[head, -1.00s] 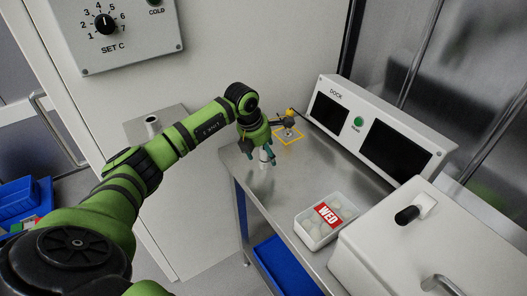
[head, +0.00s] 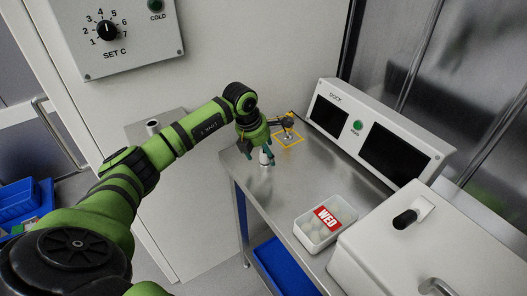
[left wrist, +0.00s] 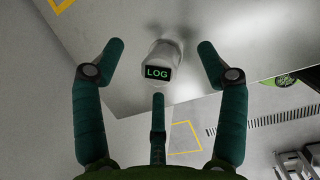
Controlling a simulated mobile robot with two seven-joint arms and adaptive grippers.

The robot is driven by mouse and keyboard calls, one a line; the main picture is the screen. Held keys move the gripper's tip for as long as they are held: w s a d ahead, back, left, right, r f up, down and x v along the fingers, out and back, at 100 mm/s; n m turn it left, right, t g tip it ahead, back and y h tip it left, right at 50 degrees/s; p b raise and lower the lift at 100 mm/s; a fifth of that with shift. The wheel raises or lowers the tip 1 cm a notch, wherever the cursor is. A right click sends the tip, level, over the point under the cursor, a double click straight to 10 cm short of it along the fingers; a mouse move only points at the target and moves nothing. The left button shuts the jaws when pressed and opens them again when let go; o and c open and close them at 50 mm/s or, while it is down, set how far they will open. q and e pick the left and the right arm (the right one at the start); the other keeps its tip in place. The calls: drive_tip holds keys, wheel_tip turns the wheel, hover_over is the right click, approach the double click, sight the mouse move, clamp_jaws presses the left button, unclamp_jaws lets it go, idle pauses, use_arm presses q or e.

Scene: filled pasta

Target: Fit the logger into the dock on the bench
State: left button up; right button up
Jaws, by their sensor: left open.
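The logger is a small white upright body with a dark screen reading LOG in green, in the left wrist view (left wrist: 157,66). In the head view it is a small pale shape (head: 265,158) near the bench's left end, partly hidden by the gripper. My left gripper (head: 257,152) is over it, fingers pointing down. In the left wrist view its fingers (left wrist: 160,58) are spread, with the logger between and beyond their tips; contact cannot be told. The dock (head: 380,140) is a white sloped panel with two dark windows and a green button, along the bench's back.
The steel bench (head: 300,178) has free room in its middle. A yellow square (head: 288,143) surrounds a small dark fixture beyond my gripper. A white tub labelled WED (head: 311,240) holds pale round pieces. A white lidded machine (head: 385,250) stands front right.

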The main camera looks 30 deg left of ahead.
use_arm(q)
drive_tip(key=shift+p+v, duration=1.65)
drive_tip(key=shift+v, duration=1.15)
drive_tip(key=shift+s, duration=0.1)
drive_tip(key=v, duration=1.2)
